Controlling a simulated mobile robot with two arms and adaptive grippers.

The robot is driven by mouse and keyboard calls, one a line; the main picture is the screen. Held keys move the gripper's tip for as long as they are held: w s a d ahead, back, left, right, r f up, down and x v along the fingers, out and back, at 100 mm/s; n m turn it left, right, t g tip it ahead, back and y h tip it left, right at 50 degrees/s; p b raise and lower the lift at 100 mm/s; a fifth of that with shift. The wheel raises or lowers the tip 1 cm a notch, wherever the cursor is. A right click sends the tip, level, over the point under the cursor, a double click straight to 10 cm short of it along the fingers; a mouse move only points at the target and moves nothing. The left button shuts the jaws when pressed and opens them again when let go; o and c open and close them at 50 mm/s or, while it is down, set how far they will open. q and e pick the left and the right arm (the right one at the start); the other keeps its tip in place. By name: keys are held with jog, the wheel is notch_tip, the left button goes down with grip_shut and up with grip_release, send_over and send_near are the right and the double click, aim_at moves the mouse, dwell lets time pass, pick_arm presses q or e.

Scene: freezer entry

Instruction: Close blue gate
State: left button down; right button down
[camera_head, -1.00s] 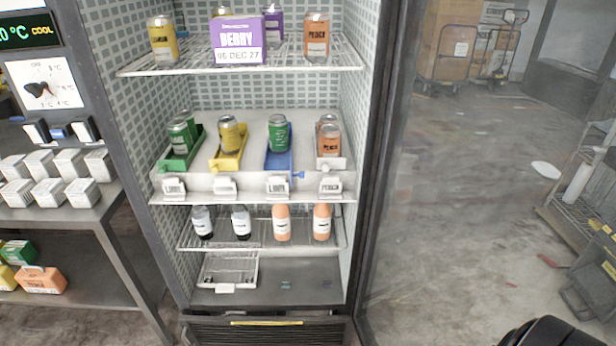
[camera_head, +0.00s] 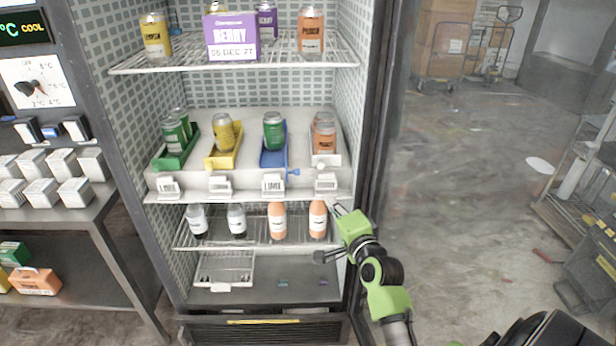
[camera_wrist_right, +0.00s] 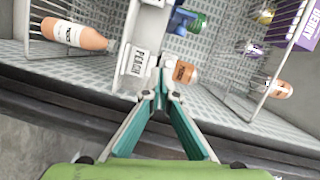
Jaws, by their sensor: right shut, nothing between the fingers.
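The blue lane (camera_head: 273,158) is on the middle shelf of the freezer, with a green can (camera_head: 273,131) on it. The small blue gate piece (camera_head: 293,172) sticks out to the right at its front end, above the lime label. Blue also shows near the top of the wrist view (camera_wrist_right: 184,20), beside the green can. My right gripper is shut and empty; its fingertips meet in the wrist view (camera_wrist_right: 160,88) near the peach label and an orange can. In the head view it is right of and below the blue gate. My left gripper is not in view.
Green (camera_head: 172,160), yellow (camera_head: 223,158) and white (camera_head: 325,157) lanes share the shelf. Bottles stand on the rack (camera_head: 258,240) below. The upper shelf (camera_head: 180,63) holds cans and a purple box (camera_head: 232,38). The freezer's right frame (camera_head: 375,120) is close to my arm.

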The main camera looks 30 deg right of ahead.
jog(key=w+r+p, duration=0.2)
jog(key=w+p, duration=0.1)
jog(key=w, duration=0.8)
jog(key=shift+m+t, duration=0.3)
jog(key=shift+m, duration=0.1)
jog(key=shift+w, duration=0.1)
